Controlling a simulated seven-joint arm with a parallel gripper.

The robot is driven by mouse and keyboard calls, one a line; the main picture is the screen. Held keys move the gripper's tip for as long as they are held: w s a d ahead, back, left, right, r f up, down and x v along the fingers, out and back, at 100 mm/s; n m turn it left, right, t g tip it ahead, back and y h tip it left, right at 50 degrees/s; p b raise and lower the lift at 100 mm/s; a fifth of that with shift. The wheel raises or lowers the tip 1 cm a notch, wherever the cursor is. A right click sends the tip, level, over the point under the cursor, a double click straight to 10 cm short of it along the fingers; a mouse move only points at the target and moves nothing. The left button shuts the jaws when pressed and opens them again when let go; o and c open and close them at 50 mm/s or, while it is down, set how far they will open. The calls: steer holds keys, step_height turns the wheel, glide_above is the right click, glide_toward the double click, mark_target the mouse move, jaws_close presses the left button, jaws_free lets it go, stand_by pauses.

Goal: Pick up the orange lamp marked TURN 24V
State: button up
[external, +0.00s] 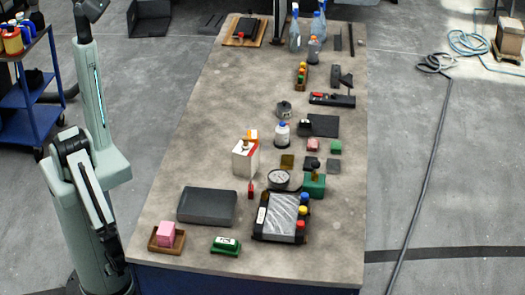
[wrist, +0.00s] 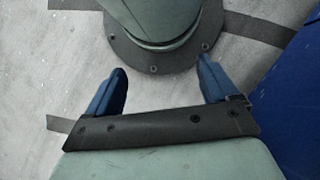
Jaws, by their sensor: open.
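No marking TURN 24V is legible in any view. An orange piece (external: 252,134) shows on top of a white-and-red box (external: 245,158) near the middle of the table; I cannot tell whether it is the lamp. A small holder (external: 301,76) farther back carries several coloured pieces, some orange or yellow, too small to identify. My gripper (wrist: 161,88) is open and empty in the wrist view, its blue fingers wide apart above the floor beside my base. It is off the table, away from these objects. In the external view my arm is folded at the left and its fingers are not clear.
The table (external: 205,122) has free room at its left middle. A dark grey case (external: 207,206), a pink block (external: 166,233) in a brown tray and a black unit (external: 281,217) with coloured knobs stand at the near end. Bottles (external: 295,35) stand at the back.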

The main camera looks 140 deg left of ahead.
steer(key=shift+o, duration=0.8)
